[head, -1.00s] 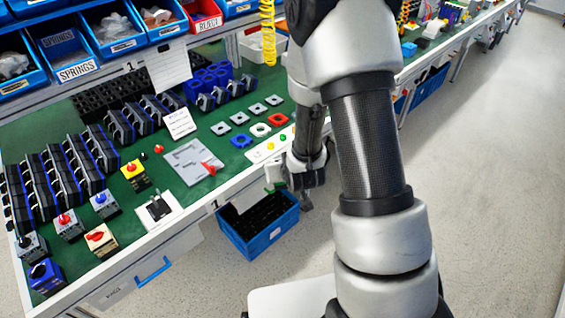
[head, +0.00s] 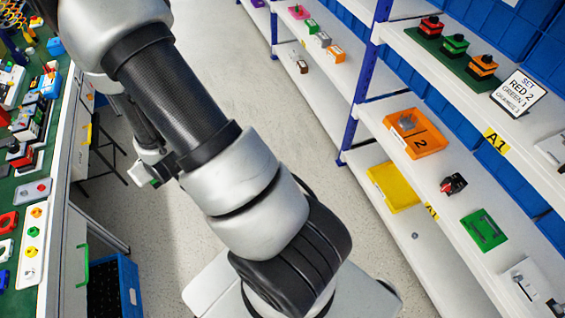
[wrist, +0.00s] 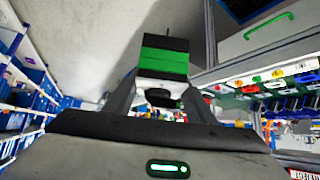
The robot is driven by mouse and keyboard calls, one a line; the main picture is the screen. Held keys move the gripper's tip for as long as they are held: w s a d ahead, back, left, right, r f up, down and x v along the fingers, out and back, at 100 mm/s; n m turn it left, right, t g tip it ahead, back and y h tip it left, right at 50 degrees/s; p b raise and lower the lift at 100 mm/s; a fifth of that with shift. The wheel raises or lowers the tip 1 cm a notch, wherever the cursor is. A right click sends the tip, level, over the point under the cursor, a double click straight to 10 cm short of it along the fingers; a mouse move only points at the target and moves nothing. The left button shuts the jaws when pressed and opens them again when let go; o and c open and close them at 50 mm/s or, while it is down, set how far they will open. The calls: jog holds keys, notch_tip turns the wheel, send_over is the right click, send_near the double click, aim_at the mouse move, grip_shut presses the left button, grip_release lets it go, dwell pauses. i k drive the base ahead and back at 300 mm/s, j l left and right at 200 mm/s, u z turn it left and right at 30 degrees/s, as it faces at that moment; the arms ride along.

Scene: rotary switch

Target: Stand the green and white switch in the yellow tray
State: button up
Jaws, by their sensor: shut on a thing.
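The green and white switch (wrist: 164,58) is between the fingers of my gripper (wrist: 155,88) in the wrist view, with its green and pale bands showing. My gripper is shut on it and holds it off any surface. In the head view a small green and white part of the switch (head: 150,182) shows beside my arm; the fingers are mostly hidden there. The yellow tray (head: 394,187) lies on a lower shelf of the rack at the right, well apart from my gripper. It looks empty.
An orange tray marked 2 (head: 428,141) holds a grey part on the shelf above. A red and black switch (head: 453,184) and a green plate (head: 484,231) lie nearby. A green-topped bench (head: 60,120) runs along the left. Grey floor lies between bench and rack.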

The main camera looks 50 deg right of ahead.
aim_at(385, 191)
jog(key=z, duration=1.5)
jog(key=i+z, duration=0.1)
jog(key=z, duration=0.4)
jog(key=j+z, duration=0.15)
jog(key=z, duration=0.3)
jog(key=i+j+z, duration=0.15)
jog(key=z, duration=0.35)
jog(key=j+z, duration=0.2)
jog(key=z, duration=0.2)
jog(key=i+j+z, duration=0.1)
jog(key=z, duration=0.25)
jog(key=j+z, duration=0.4)
jog(key=k+j+z, duration=0.1)
jog(key=j+z, duration=0.15)
jog(key=j, duration=0.15)
jog(key=k+j+z, duration=0.1)
jog(key=j+z, duration=0.2)
jog(key=k+j, duration=0.1)
jog(key=j, duration=0.3)
jog(key=k+j, duration=0.1)
jog(key=j, duration=0.25)
